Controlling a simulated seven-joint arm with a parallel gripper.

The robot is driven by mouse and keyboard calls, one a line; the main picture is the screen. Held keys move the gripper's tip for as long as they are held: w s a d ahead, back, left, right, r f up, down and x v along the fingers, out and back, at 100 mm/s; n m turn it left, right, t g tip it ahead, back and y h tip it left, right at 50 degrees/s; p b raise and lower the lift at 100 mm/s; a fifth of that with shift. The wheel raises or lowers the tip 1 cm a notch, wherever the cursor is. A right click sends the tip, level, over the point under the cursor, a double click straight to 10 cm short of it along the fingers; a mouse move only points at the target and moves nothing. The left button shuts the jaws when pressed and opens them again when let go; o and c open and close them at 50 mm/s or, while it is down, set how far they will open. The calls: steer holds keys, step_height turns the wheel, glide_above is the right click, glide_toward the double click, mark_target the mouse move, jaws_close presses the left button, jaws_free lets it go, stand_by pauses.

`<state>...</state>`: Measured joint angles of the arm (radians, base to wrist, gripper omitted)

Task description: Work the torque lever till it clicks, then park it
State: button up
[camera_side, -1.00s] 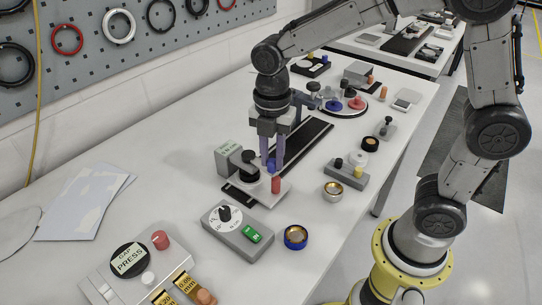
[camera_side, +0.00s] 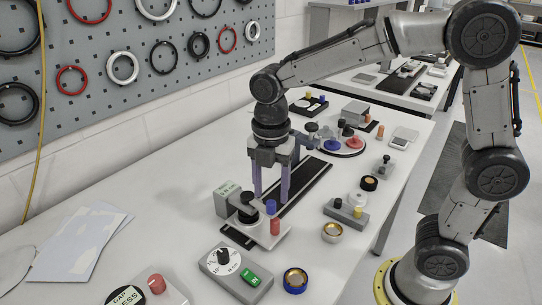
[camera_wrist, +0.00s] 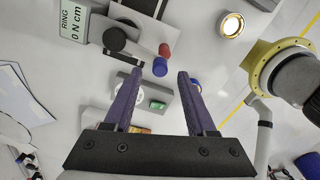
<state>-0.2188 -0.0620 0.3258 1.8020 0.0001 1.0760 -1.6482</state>
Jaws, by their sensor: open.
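The torque fixture has a grey readout box (camera_side: 228,198) that reads RING and 0 N cm in the wrist view (camera_wrist: 73,20). Beside it is a black round hub (camera_wrist: 114,39), which I take to be the lever's pivot. A blue grip (camera_side: 271,207), likely the lever's handle, stands close to a red post (camera_side: 275,225). In the wrist view the blue grip (camera_wrist: 160,67) appears between my fingertips, just below the red post (camera_wrist: 165,49). My gripper (camera_side: 271,199) is open, its two purple fingers apart, over the fixture and apparently clear of the grip.
A grey dial box with a green switch (camera_side: 236,273) and a blue-rimmed cup (camera_side: 295,280) stand in front. A metal cup (camera_side: 332,232) and a grey block with knobs (camera_side: 346,213) stand to the right. A dark track (camera_side: 306,182) runs behind. The table's left part is mostly clear.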

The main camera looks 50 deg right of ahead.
step_height(320, 180, up, 11)
stand_by(0.3)
steer(key=shift+s, duration=0.15)
steer(key=c, duration=0.4)
steer(key=s+a+f+m+g+y, duration=0.1)
steer(key=s+a+f+m+g, duration=0.1)
steer(key=s, duration=0.1)
steer(key=shift+a+f+g+y, duration=0.3)
steer(key=shift+g+y, duration=0.1)
jaws_close()
steer(key=d+f+m+t+y, duration=0.3)
steer(key=d+f+m+y, duration=0.45)
steer(key=d+m, duration=0.3)
steer(key=d+f+m+t+y, duration=0.4)
steer(key=d+f+m+y, duration=0.3)
steer(key=d+m, duration=0.4)
steer(key=shift+m+y, duration=0.25)
steer(key=shift+y, duration=0.4)
steer(key=x, duration=1)
steer(key=s+r+x, duration=0.1)
steer(key=x, duration=0.4)
steer(key=shift+s+a, duration=0.1)
steer(key=shift+a, duration=0.05)
